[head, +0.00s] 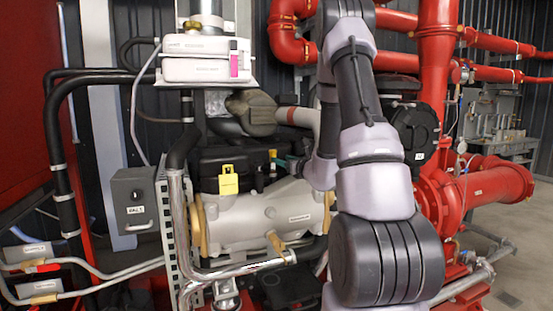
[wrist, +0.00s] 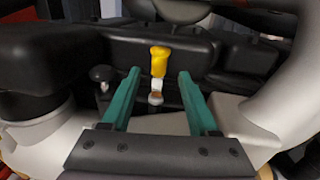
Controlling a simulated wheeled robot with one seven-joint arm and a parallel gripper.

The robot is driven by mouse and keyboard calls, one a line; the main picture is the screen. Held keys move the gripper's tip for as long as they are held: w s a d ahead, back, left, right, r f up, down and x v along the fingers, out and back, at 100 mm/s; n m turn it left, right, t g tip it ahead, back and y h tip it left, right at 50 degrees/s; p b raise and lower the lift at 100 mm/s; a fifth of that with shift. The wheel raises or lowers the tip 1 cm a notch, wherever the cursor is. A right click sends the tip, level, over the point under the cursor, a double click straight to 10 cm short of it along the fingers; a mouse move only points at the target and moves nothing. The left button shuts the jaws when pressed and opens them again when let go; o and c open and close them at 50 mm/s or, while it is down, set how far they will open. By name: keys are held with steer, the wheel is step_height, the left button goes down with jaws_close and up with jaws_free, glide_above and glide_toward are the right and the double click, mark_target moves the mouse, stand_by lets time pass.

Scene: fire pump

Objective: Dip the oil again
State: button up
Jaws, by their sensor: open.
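A yellow dipstick handle (wrist: 159,58) stands upright against the black engine cover in the wrist view, with a pale metal fitting (wrist: 156,92) below it. My gripper (wrist: 160,78) is open, its two teal fingers spread left and right of the handle's line. Nothing is held between them. I cannot tell from this view how far the fingertips are from the handle. In the head view my teal fingers (head: 285,163) show beside the engine, close to a small yellow piece (head: 272,155). My arm hides part of the engine's right side.
A black knob (wrist: 102,73) stands left of the handle in the wrist view, and a pale curved pipe (wrist: 275,110) bounds the right. In the head view a yellow tag (head: 228,181) hangs on the engine front. Red pipes (head: 470,190) stand at the right.

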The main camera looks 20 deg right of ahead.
mark_target(275, 155)
steer(key=shift+s+d, duration=0.15)
steer(key=shift+s, duration=0.6)
steer(key=shift+s+d, duration=0.1)
steer(key=shift+s, duration=0.65)
steer(key=shift+d+r, duration=0.1)
steer(key=shift+r, duration=0.1)
steer(key=w, duration=0.3)
steer(key=w+a, duration=0.1)
steer(key=w, duration=0.3)
steer(key=w+a, duration=0.1)
steer(key=w, duration=0.2)
steer(key=shift+w+r, duration=0.1)
steer(key=shift+w, duration=0.25)
jaws_close()
